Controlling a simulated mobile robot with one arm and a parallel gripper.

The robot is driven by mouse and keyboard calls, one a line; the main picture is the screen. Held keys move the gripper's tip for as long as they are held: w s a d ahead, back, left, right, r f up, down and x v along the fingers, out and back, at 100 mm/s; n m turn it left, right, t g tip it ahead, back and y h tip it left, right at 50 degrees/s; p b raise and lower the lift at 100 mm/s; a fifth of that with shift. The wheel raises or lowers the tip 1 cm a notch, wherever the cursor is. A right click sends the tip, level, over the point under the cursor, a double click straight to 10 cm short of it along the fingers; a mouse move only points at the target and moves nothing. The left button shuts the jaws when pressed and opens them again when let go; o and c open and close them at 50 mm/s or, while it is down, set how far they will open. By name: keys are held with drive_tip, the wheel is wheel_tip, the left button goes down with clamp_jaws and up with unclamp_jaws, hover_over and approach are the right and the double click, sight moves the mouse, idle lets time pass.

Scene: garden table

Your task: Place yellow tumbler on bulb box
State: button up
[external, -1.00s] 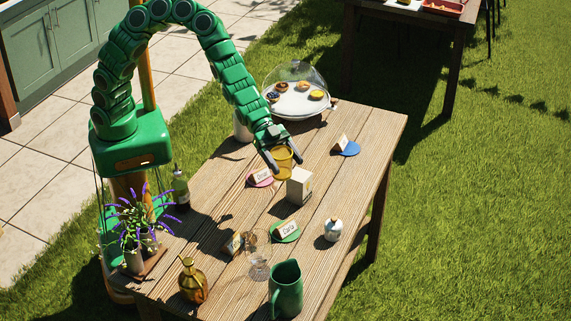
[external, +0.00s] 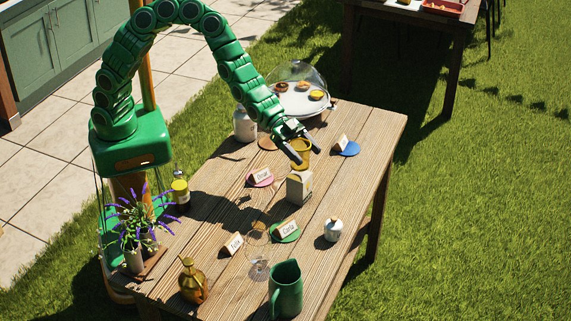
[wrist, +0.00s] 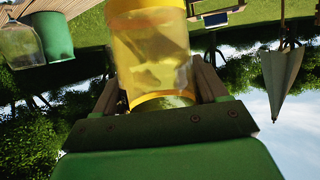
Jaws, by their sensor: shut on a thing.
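The yellow tumbler (external: 301,147) is between the fingers of my gripper (external: 305,156), which is shut on it. In the wrist view the see-through yellow tumbler (wrist: 150,45) fills the space between the two fingers of my gripper (wrist: 158,88). The bulb box (external: 299,189), a small pale carton, stands on the wooden table. In the external view the tumbler shows just above and behind the top of the box. I cannot tell the exact gap between them. The box is not clearly seen in the wrist view.
A pink coaster (external: 262,178), a green coaster (external: 285,232) and a blue coaster (external: 347,149) with name cards lie around the box. A clear glass (external: 258,262), green jug (external: 286,289), small white pot (external: 333,230) and domed cake stand (external: 296,104) are nearby.

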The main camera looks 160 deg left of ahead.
sight(306, 163)
drive_tip(key=shift+f, duration=1.55)
drive_tip(key=shift+f, duration=0.1)
drive_tip(key=o, duration=1.1)
drive_tip(key=shift+c, duration=0.2)
drive_tip(key=shift+s+r, duration=0.25)
drive_tip(key=v, duration=1.1)
drive_tip(key=shift+s+d, duration=0.15)
drive_tip(key=shift+d, duration=0.05)
